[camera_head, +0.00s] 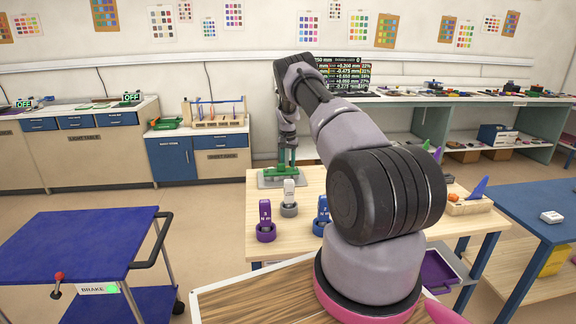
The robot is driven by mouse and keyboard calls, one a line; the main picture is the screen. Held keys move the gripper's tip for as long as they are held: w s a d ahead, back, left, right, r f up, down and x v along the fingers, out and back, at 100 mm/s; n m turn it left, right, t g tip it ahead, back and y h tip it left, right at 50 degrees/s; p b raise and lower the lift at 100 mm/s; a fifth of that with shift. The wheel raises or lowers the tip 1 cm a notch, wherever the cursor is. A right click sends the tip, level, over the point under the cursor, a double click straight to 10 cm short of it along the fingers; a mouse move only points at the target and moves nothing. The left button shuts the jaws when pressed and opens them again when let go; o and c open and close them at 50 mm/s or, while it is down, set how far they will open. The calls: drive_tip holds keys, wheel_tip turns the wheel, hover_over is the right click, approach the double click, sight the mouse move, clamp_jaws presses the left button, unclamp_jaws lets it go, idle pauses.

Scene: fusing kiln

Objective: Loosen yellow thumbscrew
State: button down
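I cannot make out a yellow thumbscrew in the head view. A small green fixture (270,172) with upright posts stands on a grey base at the back left of the light wooden table (250,245). My gripper (287,146) points down at the end of my arm, at or just above this fixture. Its fingers are small and blend with the posts. I cannot tell whether they are open or shut, or whether they touch anything. My arm hides the table's middle.
Purple (265,224), grey (289,200) and blue (322,214) upright pieces stand in front of the fixture. A wooden tray (465,207) is at the table's right. A blue cart (80,245) stands left; another blue table (540,215) is right.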

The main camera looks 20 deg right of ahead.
drive_tip(key=shift+n, duration=0.3)
drive_tip(key=n, duration=0.5)
drive_tip(key=shift+a, duration=0.15)
drive_tip(key=n, duration=0.6)
drive_tip(key=shift+a+n, duration=0.1)
drive_tip(key=shift+n, duration=0.2)
idle(0.4)
drive_tip(key=shift+c, duration=2.2)
unclamp_jaws()
drive_tip(key=shift+f, duration=0.1)
